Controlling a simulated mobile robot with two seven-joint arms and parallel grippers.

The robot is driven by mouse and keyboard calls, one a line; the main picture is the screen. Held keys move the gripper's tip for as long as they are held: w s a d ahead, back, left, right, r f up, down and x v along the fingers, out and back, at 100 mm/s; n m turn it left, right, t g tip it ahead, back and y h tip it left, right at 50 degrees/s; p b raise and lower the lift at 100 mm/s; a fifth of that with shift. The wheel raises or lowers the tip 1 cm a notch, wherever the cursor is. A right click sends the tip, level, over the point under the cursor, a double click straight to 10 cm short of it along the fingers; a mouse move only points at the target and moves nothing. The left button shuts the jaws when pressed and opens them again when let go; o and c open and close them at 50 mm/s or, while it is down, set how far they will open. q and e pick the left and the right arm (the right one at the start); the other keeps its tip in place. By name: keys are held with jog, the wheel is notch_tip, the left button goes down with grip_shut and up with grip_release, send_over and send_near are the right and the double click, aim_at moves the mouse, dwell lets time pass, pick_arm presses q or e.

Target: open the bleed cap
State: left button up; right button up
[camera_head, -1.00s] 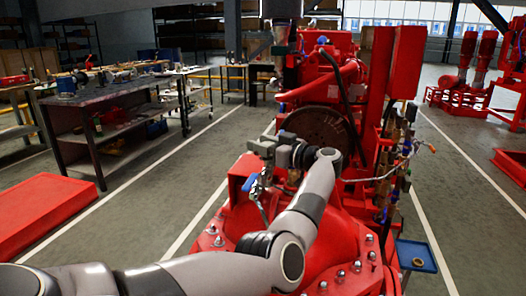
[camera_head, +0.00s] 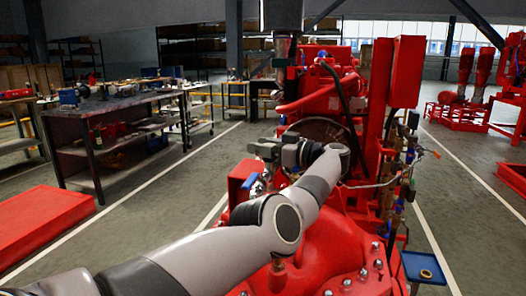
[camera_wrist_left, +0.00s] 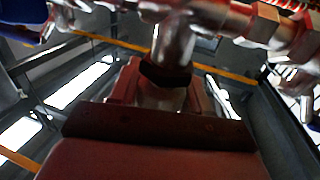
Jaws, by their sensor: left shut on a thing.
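My left gripper (camera_head: 265,149) is at the left side of the red pumpset (camera_head: 330,235), just above a small metal fitting with a blue part (camera_head: 257,187). Its jaws are shut, seemingly on the bleed cap, but the cap itself is hidden or too small to make out. Silver fittings (camera_wrist_left: 215,15) cross the top, and a blue part (camera_wrist_left: 28,18) shows at top left. My right gripper is not in view.
A blue tray (camera_head: 408,272) with a brass ring (camera_head: 426,274) stands to the right of the pumpset. Valves and a thin hose (camera_head: 385,184) stick out on its right side. A workbench (camera_head: 115,112) stands at the left. The grey floor between is clear.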

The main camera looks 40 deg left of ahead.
pick_arm(q)
jog(key=shift+f, duration=0.1)
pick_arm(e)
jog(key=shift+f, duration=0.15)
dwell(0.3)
pick_arm(q)
jog(key=o, duration=1)
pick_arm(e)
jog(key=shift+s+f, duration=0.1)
